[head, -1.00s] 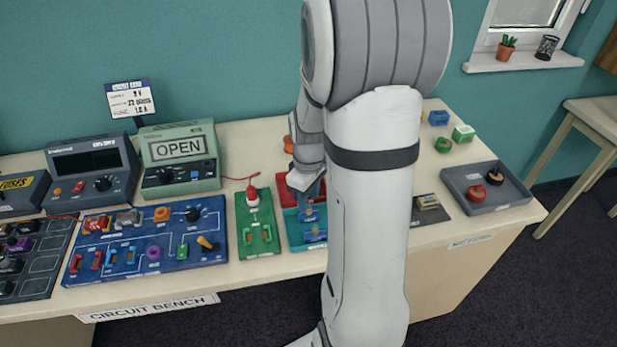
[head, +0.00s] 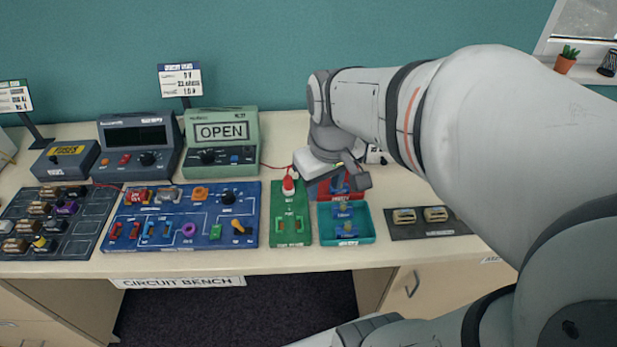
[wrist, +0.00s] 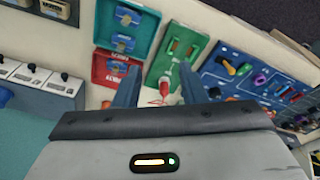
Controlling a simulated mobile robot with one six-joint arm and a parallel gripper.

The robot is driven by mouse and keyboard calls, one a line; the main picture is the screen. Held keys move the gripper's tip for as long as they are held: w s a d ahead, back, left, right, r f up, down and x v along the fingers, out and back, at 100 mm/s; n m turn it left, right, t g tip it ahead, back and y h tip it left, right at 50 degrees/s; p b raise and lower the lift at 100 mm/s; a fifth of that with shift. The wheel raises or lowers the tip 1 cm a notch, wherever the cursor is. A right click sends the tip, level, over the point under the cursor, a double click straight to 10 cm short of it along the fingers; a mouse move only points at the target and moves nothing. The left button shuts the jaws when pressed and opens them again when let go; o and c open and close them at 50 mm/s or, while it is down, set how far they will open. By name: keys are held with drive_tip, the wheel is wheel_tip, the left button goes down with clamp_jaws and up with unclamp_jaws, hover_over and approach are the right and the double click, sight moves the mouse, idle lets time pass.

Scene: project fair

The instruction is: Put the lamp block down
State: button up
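No block shows between the fingers of my gripper, whose two fingers stand apart in the wrist view (wrist: 159,94). In the head view my gripper (head: 340,182) is over the red tray (head: 318,190), partly covering it. Two blue blocks with pale tops, a nearer one (head: 345,229) and a farther one (head: 343,210), lie in the teal tray (head: 366,236). They also show in the wrist view (wrist: 127,15). I cannot tell which block is the lamp block.
The green test board (head: 290,241) with a red-and-white probe (head: 289,185) is left of the trays. The blue circuit board (head: 155,232) lies farther left. A dark mat (head: 428,233) with two tan blocks lies right. The meter reading OPEN (head: 222,155) stands behind.

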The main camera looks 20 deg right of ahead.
drive_tip(key=s+a, duration=0.1)
drive_tip(key=s+a+m, duration=0.1)
drive_tip(key=s, duration=0.1)
drive_tip(key=s+a+m+t, duration=0.1)
drive_tip(key=shift+s, duration=0.3)
idle(1.9)
